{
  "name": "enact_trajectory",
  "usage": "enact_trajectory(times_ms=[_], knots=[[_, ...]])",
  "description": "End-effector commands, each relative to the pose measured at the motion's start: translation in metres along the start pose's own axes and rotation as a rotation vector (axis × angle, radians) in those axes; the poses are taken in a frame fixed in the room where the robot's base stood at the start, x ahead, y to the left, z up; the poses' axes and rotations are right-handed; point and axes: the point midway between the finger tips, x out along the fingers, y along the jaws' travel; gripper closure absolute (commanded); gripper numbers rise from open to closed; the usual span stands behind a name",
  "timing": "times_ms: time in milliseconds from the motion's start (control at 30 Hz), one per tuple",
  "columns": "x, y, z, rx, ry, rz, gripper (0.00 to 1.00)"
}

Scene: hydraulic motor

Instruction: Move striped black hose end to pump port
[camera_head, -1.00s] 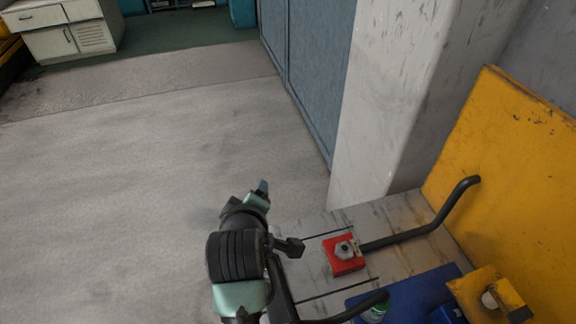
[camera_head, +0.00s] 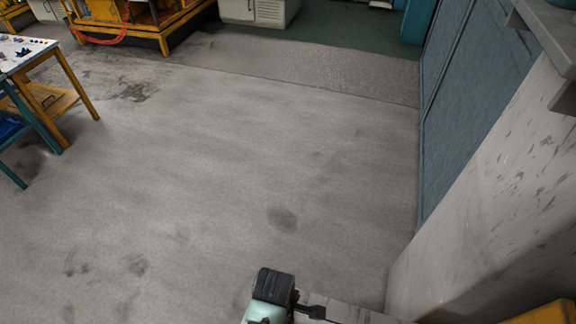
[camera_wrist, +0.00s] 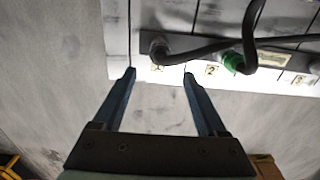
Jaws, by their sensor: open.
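My gripper (camera_wrist: 158,77) is open and empty in the wrist view, its two fingers pointing toward the edge of a white slatted surface. I cannot tell which hose is striped, nor make out the pump port. In the head view only part of my arm shows at the bottom edge; the fingers and hoses are out of it.
The slatted surface (camera_wrist: 117,40) carries a dark strip with numbered labels. In the head view, a wide grey floor (camera_head: 230,170) is clear. A white pillar (camera_head: 500,210) and blue panels (camera_head: 465,100) stand at right, a table (camera_head: 25,50) at far left.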

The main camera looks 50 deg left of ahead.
Motion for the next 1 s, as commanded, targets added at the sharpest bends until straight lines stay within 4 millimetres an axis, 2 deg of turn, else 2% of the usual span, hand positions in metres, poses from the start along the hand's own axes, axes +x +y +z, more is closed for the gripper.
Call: enact_trajectory(times_ms=[267,800,1000], knots=[[0.022,0.000,0.000,0.002,0.000,0.001,0.25],[0.080,0.001,0.000,0.003,0.000,0.001,0.25],[0.089,0.001,0.000,0.003,0.000,0.002,0.25]])
